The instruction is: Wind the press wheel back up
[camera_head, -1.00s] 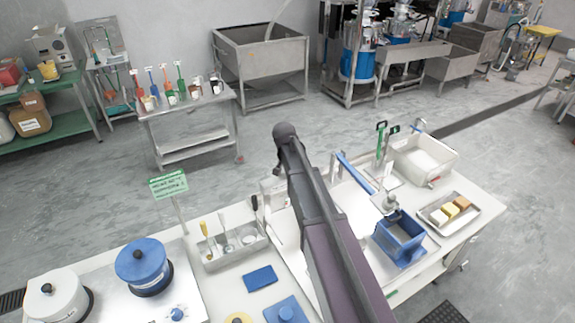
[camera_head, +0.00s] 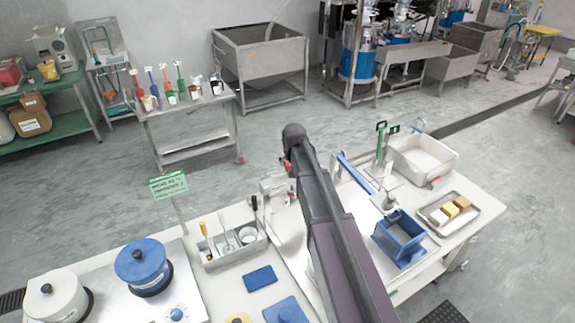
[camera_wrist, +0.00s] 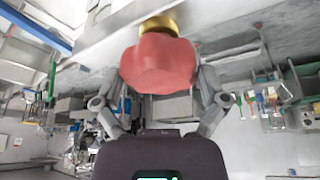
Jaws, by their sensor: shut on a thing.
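The red lobed press wheel (camera_wrist: 158,66) fills the upper middle of the wrist view, with a brass-coloured hub (camera_wrist: 159,27) behind it. My gripper (camera_wrist: 160,82) is shut on the wheel, one finger on each side. The fingertips are partly hidden at its edges. In the head view, a small red part of the wheel (camera_head: 288,168) shows just left of my arm's end. The pale press body (camera_head: 275,188) stands below it on the bench, partly covered by my arm. My gripper's fingers are hidden behind the arm in the head view.
A utensil tray (camera_head: 236,248) and a blue-lidded pot (camera_head: 142,262) stand left of my arm. A blue box (camera_head: 400,238), a metal tray with blocks (camera_head: 433,222) and a white tub (camera_head: 420,160) stand to the right.

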